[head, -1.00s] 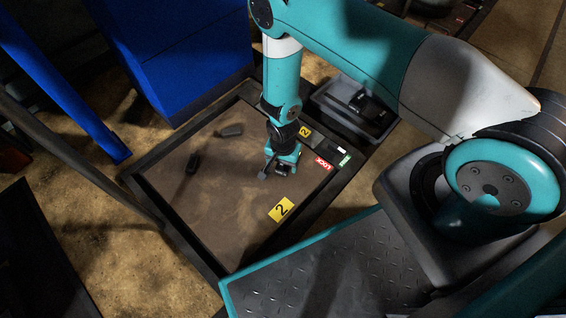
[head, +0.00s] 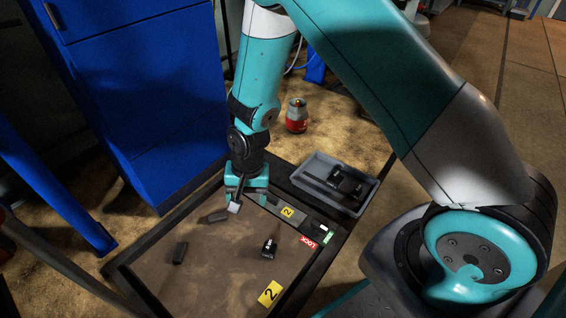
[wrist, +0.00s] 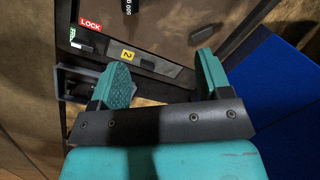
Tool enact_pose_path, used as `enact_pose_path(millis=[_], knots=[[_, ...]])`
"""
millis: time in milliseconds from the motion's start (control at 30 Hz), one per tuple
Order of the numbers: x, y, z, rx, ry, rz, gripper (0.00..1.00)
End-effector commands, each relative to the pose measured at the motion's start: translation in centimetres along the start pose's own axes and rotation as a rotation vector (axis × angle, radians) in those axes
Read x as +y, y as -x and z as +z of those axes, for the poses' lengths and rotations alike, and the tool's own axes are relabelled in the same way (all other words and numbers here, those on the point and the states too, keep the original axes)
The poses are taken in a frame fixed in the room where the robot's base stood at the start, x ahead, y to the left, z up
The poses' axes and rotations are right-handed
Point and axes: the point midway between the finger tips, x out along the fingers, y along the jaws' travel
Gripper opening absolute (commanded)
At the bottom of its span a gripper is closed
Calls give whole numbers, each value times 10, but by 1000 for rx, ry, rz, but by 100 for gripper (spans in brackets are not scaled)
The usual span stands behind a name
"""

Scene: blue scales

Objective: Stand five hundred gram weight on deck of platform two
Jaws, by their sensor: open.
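A small black weight (head: 269,248) stands upright on the brown deck of platform two (head: 222,284), close to the LOCK label and the yellow 2 label. At the top edge of the wrist view a black weight with white marking (wrist: 130,5) is cut off, so I cannot read it surely. My gripper (head: 238,203) is open and empty, above the deck's far side and apart from the weight. In the wrist view the teal fingers of my gripper (wrist: 165,76) are spread with nothing between them.
Two dark blocks lie on the deck, one at left (head: 180,252), one near my gripper (head: 213,217). A grey tray (head: 308,185) with black pieces sits behind right. A blue cabinet (head: 140,100) stands at back left. A red and grey canister (head: 297,118) stands on the floor.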

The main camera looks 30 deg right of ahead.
Motion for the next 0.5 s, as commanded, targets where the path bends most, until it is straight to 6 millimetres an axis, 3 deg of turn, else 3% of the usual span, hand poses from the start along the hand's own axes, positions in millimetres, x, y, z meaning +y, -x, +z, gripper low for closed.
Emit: enact_pose_path(millis=[33,200,500], knots=[[-7,28,4,-1,51,-25,71],[-17,104,31,-23,246,-86,71],[-3,218,100,-28,627,-181,71]])
